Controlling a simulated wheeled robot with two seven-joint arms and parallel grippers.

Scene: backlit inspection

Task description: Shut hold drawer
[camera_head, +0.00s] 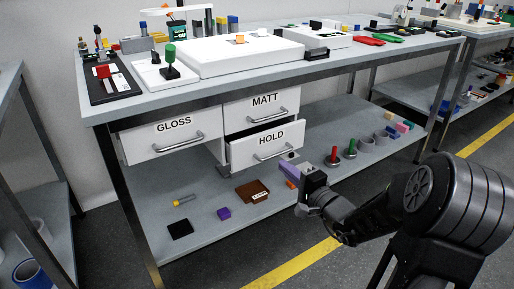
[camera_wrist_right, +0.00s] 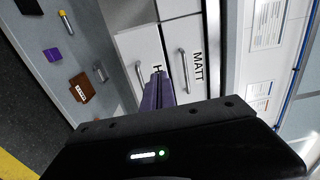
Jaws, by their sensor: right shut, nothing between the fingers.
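The hold drawer (camera_head: 240,156) is a white front labelled HOLD with a grey bar handle. It stands partly pulled out below the MATT drawer, with its dark interior showing along the top. In the right wrist view the hold drawer front (camera_wrist_right: 128,43) is partly covered by my fingers, which hide most of its label. My right gripper (camera_head: 286,168) is shut and empty, its purple fingers just right of and below the drawer front. The fingers also show in the right wrist view (camera_wrist_right: 158,80), pointing at the front. I cannot tell whether they touch it. My left gripper is out of view.
The MATT drawer (camera_head: 262,103) looks closed; the GLOSS drawer (camera_head: 160,139) is at the left. The lower shelf (camera_head: 215,188) holds a brown box (camera_head: 252,191), a purple block (camera_head: 224,213) and a black pad (camera_head: 180,229). A metal table leg (camera_head: 135,215) stands at the left.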

